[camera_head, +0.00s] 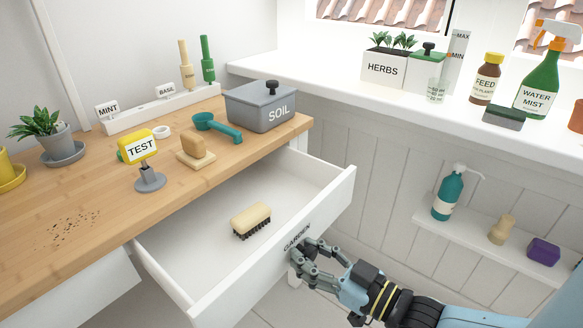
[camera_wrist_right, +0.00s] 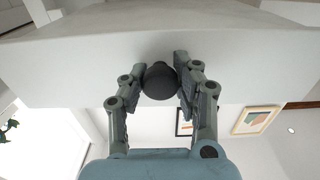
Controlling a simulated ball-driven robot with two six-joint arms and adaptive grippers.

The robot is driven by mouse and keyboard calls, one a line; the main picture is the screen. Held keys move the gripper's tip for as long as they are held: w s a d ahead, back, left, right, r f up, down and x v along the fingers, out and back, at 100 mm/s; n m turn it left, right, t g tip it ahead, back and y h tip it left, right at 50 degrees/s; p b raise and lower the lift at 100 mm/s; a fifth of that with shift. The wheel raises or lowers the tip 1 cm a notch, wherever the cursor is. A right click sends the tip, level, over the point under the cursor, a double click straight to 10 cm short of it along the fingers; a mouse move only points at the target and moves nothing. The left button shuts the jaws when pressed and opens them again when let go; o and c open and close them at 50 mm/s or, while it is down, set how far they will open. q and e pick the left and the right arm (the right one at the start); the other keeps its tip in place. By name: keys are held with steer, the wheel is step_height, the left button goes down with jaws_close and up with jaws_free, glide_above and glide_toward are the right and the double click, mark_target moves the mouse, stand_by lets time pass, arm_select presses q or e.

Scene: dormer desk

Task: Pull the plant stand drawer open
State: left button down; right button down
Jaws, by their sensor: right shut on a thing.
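The white drawer (camera_head: 346,190), labelled GARDEN on its front, is pulled well out from under the wooden desk top (camera_head: 95,205) in the head view. A brush (camera_head: 251,220) with a cream back and dark bristles lies inside it. My right gripper (camera_head: 303,254) is at the drawer front, below the label. In the right wrist view, its two fingers (camera_wrist_right: 160,72) are shut on a dark round knob (camera_wrist_right: 159,82) on the white drawer front (camera_wrist_right: 70,75). The fingers hide the knob in the head view. My left gripper is not in view.
On the desk top stand a grey SOIL box (camera_head: 262,107), a teal scoop (camera_head: 218,127), a yellow TEST sign (camera_head: 139,148) and a potted plant (camera_head: 50,135). A low wall shelf (camera_head: 475,235) with a teal bottle (camera_head: 448,195) is at the right.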

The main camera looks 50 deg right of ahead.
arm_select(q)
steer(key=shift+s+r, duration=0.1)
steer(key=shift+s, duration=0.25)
arm_select(e)
steer(key=shift+s, duration=0.5)
steer(key=c, duration=0.9)
jaws_free()
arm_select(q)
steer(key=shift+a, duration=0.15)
arm_select(e)
steer(key=s, duration=0.8)
steer(key=s+d, duration=0.1)
steer(key=s, duration=0.3)
